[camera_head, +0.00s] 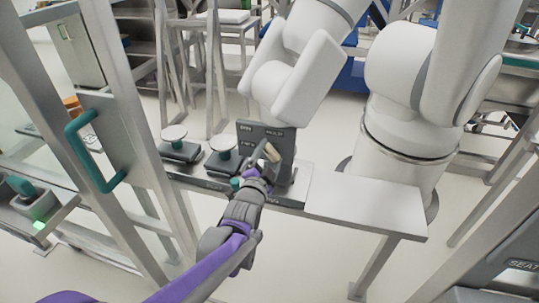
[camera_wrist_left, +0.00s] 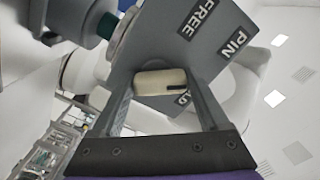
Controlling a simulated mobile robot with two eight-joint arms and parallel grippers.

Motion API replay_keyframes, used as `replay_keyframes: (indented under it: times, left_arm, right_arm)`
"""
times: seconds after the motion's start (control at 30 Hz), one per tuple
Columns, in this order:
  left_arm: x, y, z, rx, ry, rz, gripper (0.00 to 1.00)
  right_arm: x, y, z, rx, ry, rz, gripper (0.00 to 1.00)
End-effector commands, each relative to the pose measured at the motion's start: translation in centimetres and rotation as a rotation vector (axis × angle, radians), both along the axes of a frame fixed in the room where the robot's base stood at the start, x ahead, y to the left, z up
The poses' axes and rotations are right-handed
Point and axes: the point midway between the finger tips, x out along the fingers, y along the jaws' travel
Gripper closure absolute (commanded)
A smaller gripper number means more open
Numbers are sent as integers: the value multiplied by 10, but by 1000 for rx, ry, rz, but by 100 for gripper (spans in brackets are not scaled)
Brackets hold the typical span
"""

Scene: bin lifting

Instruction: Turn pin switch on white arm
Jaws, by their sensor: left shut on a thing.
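The white arm (camera_head: 310,75) stands over a narrow bench in the head view. Below its end is a dark grey block (camera_head: 262,134) with small white labels. A cream pin switch handle (camera_head: 271,153) sticks out from the front of this block, tilted. My left gripper (camera_head: 262,163) reaches up to it and is shut on the handle. In the left wrist view the handle (camera_wrist_left: 160,80) lies between my two fingers, in front of the grey plate (camera_wrist_left: 185,50) lettered FREE and PIN; a third label is partly hidden by a finger. My right gripper is not in view.
Two round white-topped knobs on dark bases, one here (camera_head: 174,133) and one beside the block (camera_head: 223,143), stand left of my gripper. A metal frame door with a teal handle (camera_head: 93,150) is at the left. The bench's right end (camera_head: 365,203) is clear.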

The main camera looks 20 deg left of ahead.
Motion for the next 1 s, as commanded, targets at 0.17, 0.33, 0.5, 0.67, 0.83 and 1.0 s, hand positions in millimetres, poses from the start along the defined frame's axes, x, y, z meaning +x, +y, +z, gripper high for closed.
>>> replay_keyframes:
  times: [0.17, 0.33, 0.5, 0.67, 0.83, 1.0]
  left_arm:
    - [0, -1, 1, 165, 6, -1, 78]
    - [0, -1, 1, 321, 12, -1, 78]
    - [0, -1, 1, 457, 16, -1, 78]
    - [0, -2, 2, 559, 20, -1, 78]
    - [0, -2, 2, 631, 22, -1, 78]
    - [0, -2, 2, 671, 24, -1, 78]
  right_arm:
    - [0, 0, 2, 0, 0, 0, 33]
    - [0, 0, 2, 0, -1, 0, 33]
    - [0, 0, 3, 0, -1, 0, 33]
    - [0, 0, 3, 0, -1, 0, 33]
    - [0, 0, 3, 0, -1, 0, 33]
    - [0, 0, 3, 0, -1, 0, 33]
